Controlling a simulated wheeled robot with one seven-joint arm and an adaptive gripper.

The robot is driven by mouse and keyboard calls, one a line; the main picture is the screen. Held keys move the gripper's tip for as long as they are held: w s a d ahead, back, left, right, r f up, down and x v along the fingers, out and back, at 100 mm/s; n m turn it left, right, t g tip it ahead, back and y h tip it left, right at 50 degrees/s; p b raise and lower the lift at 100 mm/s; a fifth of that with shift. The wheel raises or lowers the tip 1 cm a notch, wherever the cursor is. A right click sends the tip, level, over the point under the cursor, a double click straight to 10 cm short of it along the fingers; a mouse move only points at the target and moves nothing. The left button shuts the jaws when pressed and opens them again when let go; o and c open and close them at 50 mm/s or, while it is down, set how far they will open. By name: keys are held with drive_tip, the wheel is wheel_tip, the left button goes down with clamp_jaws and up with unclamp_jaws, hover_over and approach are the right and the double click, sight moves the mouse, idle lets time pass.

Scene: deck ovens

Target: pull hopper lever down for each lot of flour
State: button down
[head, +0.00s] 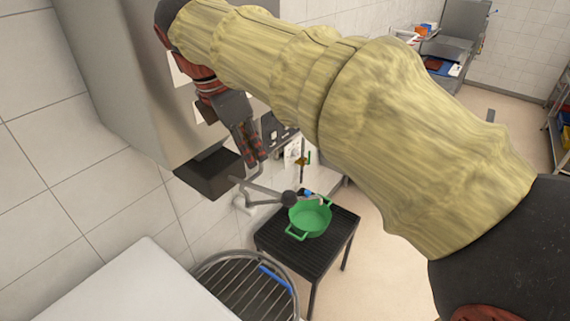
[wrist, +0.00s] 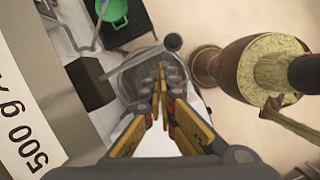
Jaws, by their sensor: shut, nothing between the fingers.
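The steel hopper (head: 135,75) hangs on the tiled wall at the left, with a dark outlet (head: 210,173) below. The hopper lever (head: 262,192), a grey rod with a dark ball knob (head: 290,198), sticks out beside the outlet, roughly level. In the wrist view the knob (wrist: 173,41) lies just beyond my fingertips. My gripper (head: 258,163) points down above the rod, shut and empty. Its closed fingers also show in the wrist view (wrist: 161,92). I see no contact with the lever. A green pot (head: 310,217) stands below and right of the outlet.
The pot's black slatted table (head: 343,228) stands by the wall. In front are a round barred rack (head: 240,290) with a blue item (head: 274,278) and a white surface (head: 130,292). A "500 g" label (wrist: 28,125) is on the hopper. Open floor lies right.

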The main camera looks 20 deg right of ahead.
sight(290, 194)
drive_tip(key=shift+s+d+r+n+g+h, duration=0.15)
drive_tip(key=shift+s+d+r+n, duration=0.15)
drive_tip(key=shift+r+n, duration=0.35)
drive_tip(key=shift+s+d+r+n+g+h, duration=0.1)
drive_tip(key=shift+s+d+r+n, duration=0.2)
drive_tip(key=shift+n, duration=0.65)
drive_tip(key=shift+s+d+r+n+g+h, duration=0.15)
drive_tip(key=shift+s+r+n, duration=0.15)
drive_tip(key=shift+r+n, duration=0.4)
drive_tip(key=shift+f, duration=0.1)
drive_tip(key=shift+f, duration=0.1)
drive_tip(key=p+x, duration=0.1)
drive_tip(key=x, duration=1.2)
drive_tip(key=shift+w+d+f, duration=0.1)
drive_tip(key=shift+d+f, duration=0.05)
drive_tip(key=shift+f, duration=0.25)
